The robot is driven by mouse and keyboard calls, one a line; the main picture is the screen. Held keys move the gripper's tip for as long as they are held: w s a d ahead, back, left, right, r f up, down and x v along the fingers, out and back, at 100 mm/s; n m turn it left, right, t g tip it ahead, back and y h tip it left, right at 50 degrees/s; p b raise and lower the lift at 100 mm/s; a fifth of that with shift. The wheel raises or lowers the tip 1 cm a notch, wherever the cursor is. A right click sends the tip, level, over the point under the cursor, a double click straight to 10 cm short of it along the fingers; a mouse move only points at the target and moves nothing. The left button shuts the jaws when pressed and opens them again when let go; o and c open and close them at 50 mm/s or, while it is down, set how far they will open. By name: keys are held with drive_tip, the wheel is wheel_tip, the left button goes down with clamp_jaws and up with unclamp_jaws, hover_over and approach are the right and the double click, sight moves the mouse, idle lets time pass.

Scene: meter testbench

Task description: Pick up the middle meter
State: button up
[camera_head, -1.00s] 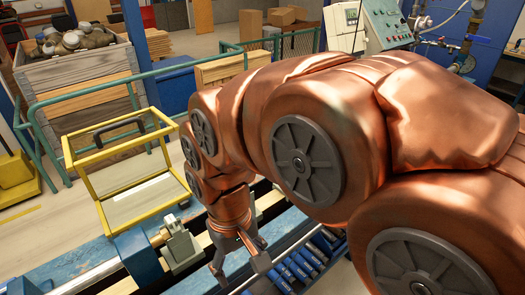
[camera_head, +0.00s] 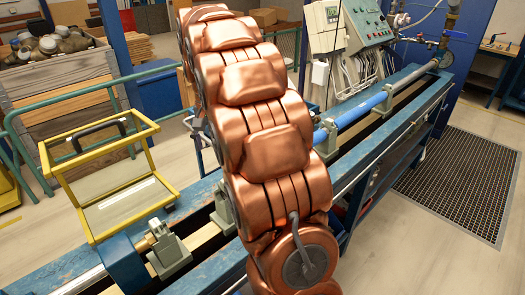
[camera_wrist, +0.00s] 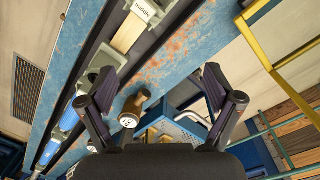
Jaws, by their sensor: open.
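In the wrist view, a white label reading "middle" (camera_wrist: 145,9) sits at the top edge, on a part in the bench channel that is mostly cut off. A brass-coloured cylinder (camera_wrist: 134,104) with a small white tag shows lower down, close to my left finger; the tag's text is too small to read. I cannot tell for certain which is the middle meter. In the head view my arm hides the gripper and the middle of the bench.
The blue bench (camera_head: 205,240) runs diagonally, with grey clamps (camera_head: 168,252) and a blue pipe (camera_head: 360,112) along it. A yellow frame (camera_head: 90,228) stands at the left. A control box (camera_head: 366,20) is behind the bench. A floor grate (camera_head: 455,185) lies at right.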

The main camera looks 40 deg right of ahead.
drive_tip(key=w+d+f+m, duration=0.2)
drive_tip(key=d+f, duration=0.1)
drive_tip(key=d, duration=0.5)
drive_tip(key=w+d+f+m, duration=0.3)
drive_tip(key=d, duration=0.6)
drive_tip(key=w+d+f+m+t+b, duration=0.1)
drive_tip(key=w+d+f+m, duration=0.1)
drive_tip(key=d, duration=0.6)
drive_tip(key=shift+w+d+f, duration=0.2)
drive_tip(key=shift+w+f, duration=0.45)
drive_tip(key=shift+f, duration=0.3)
drive_tip(key=shift+s+d+f+m, duration=0.1)
drive_tip(key=shift+d+f+m, duration=0.2)
drive_tip(key=shift+d, duration=0.05)
drive_tip(key=shift+f, duration=1.35)
drive_tip(key=shift+f+p, duration=0.1)
drive_tip(key=shift+p, duration=0.2)
drive_tip(key=shift+a+f+p, duration=0.2)
drive_tip(key=shift+f+p, duration=0.15)
drive_tip(key=shift+f, duration=0.2)
drive_tip(key=shift+a+f+p, duration=0.15)
drive_tip(key=shift+f+p, duration=0.15)
drive_tip(key=shift+f, duration=0.2)
drive_tip(key=shift+f+p, duration=0.35)
drive_tip(key=shift+f, duration=1)
drive_tip(key=shift+c, duration=0.3)
